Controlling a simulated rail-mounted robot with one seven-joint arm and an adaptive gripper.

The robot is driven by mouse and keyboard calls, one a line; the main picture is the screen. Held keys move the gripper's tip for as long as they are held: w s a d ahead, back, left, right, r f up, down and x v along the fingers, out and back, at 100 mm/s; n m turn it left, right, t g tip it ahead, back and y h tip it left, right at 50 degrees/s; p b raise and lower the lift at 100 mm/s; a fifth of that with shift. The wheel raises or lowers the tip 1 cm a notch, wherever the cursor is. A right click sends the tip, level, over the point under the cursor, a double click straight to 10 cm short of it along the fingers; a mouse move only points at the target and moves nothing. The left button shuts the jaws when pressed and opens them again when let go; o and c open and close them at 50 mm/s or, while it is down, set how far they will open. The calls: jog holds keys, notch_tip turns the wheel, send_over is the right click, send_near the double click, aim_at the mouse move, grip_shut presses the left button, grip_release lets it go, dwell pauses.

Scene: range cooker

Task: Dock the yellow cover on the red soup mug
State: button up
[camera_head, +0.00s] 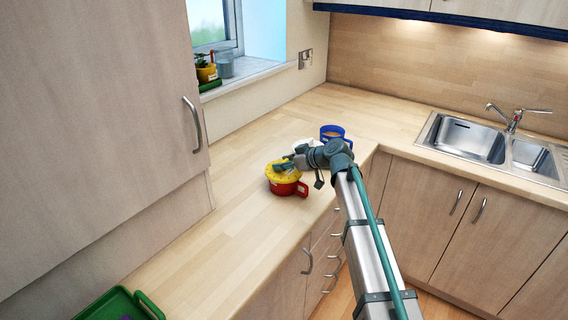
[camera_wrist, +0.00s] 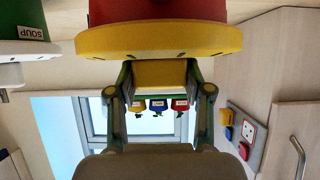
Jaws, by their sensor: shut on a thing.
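The red soup mug (camera_head: 290,187) stands on the wooden counter, its handle pointing right. The yellow cover (camera_head: 279,171) lies over the mug's top; in the wrist view the cover (camera_wrist: 160,40) meets the red mug (camera_wrist: 158,10) with no clear gap. Whether it is fully seated I cannot tell. My gripper (camera_head: 287,165) is above the cover. In the wrist view my gripper (camera_wrist: 160,75) is shut on the cover's yellow block-like grip, one finger on each side. The gripper hides part of the cover in the head view.
A blue mug (camera_head: 333,132) and a partly hidden white piece (camera_head: 304,144) stand behind my gripper. A green tray (camera_head: 118,306) is at the near left. A sink (camera_head: 468,138) is at the right. The counter between tray and red mug is clear.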

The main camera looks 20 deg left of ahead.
jog(key=shift+f, duration=0.3)
jog(key=o, duration=0.9)
jog(key=shift+r, duration=0.1)
jog(key=shift+b+v, duration=0.35)
jog(key=shift+v, duration=5.15)
